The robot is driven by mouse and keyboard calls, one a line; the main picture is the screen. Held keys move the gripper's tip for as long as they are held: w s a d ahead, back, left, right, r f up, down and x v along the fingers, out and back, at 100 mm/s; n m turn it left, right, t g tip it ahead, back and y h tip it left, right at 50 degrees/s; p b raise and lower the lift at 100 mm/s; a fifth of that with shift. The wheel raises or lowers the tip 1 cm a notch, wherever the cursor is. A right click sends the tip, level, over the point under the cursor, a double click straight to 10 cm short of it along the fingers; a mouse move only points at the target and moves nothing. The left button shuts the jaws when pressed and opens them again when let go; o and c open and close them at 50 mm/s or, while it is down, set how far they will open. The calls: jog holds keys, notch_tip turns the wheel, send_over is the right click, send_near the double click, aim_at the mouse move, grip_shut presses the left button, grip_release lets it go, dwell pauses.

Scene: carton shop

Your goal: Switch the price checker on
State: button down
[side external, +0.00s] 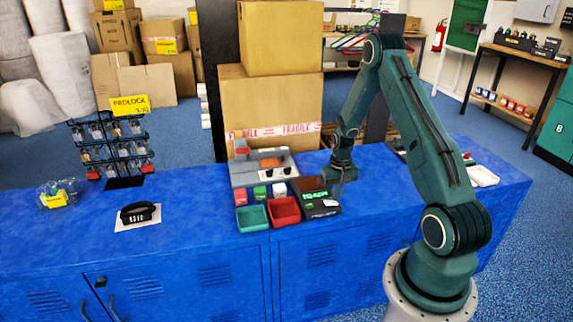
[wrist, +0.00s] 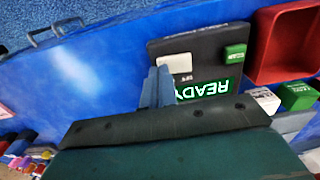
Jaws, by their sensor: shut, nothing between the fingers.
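The price checker (side external: 320,210) is a dark box on the blue counter, beside the red tray. Its green screen (wrist: 205,89) is lit and reads READY in the wrist view. A pale panel (wrist: 174,61) and a green block (wrist: 235,53) are also on its dark face (wrist: 205,47). My gripper (side external: 337,190) points down over the price checker's right part in the side view. In the wrist view my gripper (wrist: 157,78) is shut and empty, with its fingers covering part of the screen's edge. I cannot tell whether the fingertips touch the device.
The red tray (side external: 286,222) and a green tray (side external: 254,227) stand left of the device, with small boxes (side external: 260,193) and a grey unit (side external: 246,176) behind. Large cartons (side external: 270,108) rise at the back. A padlock rack (side external: 111,150) and a black object (side external: 138,212) stand further left.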

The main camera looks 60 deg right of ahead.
notch_tip(320, 180, up, 6)
jog(key=shift+r, duration=0.25)
dwell(0.7)
dwell(0.3)
jog(key=w+a+r+n+t+h, duration=0.15)
jog(key=a+r+n, duration=0.25)
jog(key=a+r, duration=1.45)
jog(key=s+a+r+n+t, duration=0.2)
jog(key=s+a+r, duration=0.3)
jog(key=s+a, duration=0.1)
jog(key=s+a+r+n+t+y, duration=0.1)
jog(key=s+a+r+n+t, duration=0.1)
jog(key=s+a+r, duration=0.3)
jog(key=s+a+n, duration=0.1)
jog(key=s+a, duration=0.1)
jog(key=s, duration=0.2)
jog(key=shift+a, duration=0.2)
